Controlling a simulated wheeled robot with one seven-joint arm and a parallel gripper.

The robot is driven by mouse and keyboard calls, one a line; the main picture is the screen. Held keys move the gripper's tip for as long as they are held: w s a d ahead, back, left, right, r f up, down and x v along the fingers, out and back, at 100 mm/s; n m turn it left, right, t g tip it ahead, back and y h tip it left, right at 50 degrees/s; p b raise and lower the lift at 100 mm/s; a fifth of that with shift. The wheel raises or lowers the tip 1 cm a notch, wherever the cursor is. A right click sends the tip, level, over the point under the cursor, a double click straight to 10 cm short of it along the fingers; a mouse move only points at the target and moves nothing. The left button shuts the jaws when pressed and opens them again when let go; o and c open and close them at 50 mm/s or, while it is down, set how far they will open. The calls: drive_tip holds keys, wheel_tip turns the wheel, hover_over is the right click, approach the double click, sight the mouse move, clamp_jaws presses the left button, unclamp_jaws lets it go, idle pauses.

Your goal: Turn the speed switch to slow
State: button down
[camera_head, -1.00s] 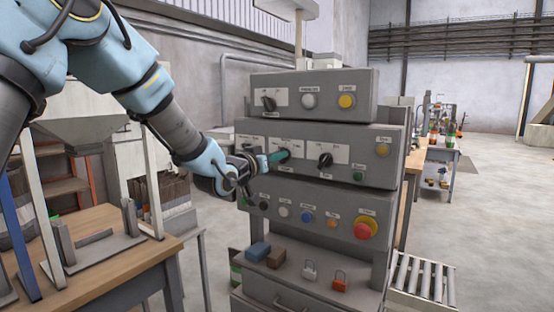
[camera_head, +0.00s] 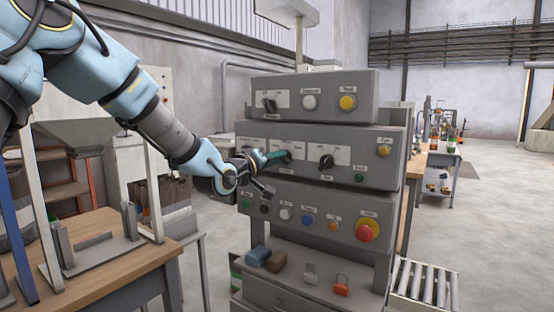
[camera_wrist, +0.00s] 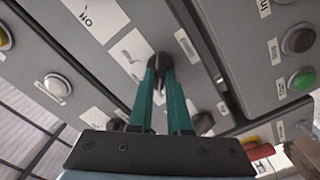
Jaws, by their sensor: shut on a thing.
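A grey control cabinet with stacked panels stands in the middle of the head view. My gripper (camera_head: 282,156) is at the left half of its middle panel (camera_head: 374,175). In the wrist view, the teal fingers of my gripper (camera_wrist: 158,72) are shut on a dark rotary switch (camera_wrist: 159,58) on a white label plate. The fingers cover most of this switch, and its label is too small to read, so I cannot tell its setting. Another black rotary switch (camera_head: 326,161) sits to its right on the same panel, apart from my gripper.
The upper panel has a black switch (camera_head: 269,104), a white button (camera_head: 309,102) and a yellow button (camera_head: 347,103). The lower panel has several buttons and a red mushroom button (camera_head: 367,230). Padlocks and blocks lie on a shelf below. A wooden table (camera_head: 105,262) stands left.

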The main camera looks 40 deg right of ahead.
idle(0.3)
drive_tip(key=c, duration=0.9)
unclamp_jaws()
drive_tip(key=shift+o, duration=0.2)
drive_tip(key=b+v, duration=0.2)
drive_tip(key=v, duration=0.8)
drive_tip(key=shift+a+b, duration=0.3)
drive_tip(key=shift+a, duration=0.1)
